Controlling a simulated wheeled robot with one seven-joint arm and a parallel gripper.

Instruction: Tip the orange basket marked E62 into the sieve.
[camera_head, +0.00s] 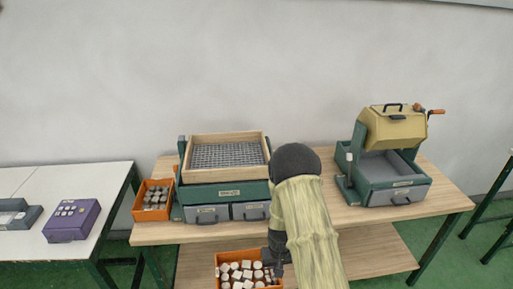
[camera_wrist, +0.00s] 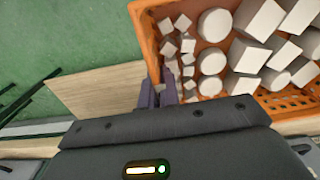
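An orange basket (camera_head: 218,272) full of pale round and square blocks is at the bottom of the head view, in front of the worktable. The same basket (camera_wrist: 145,35) fills the upper right of the wrist view. My gripper (camera_wrist: 165,92) has its purple fingers on either side of the basket's wall and looks shut on it. In the head view my gripper (camera_head: 273,262) is at the basket's right side, partly hidden by my arm. The basket looks about level. No E62 mark is readable. The sieve (camera_head: 228,155), a mesh in a wooden frame, tops a green drawer unit on the worktable.
Another orange basket (camera_head: 138,208) with darker pieces stands left of the sieve unit. A yellow-lidded machine (camera_head: 393,128) with a crank stands at the right. A purple box (camera_head: 72,222) is on the white table at left. A lower wooden shelf (camera_head: 375,255) lies under the worktable.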

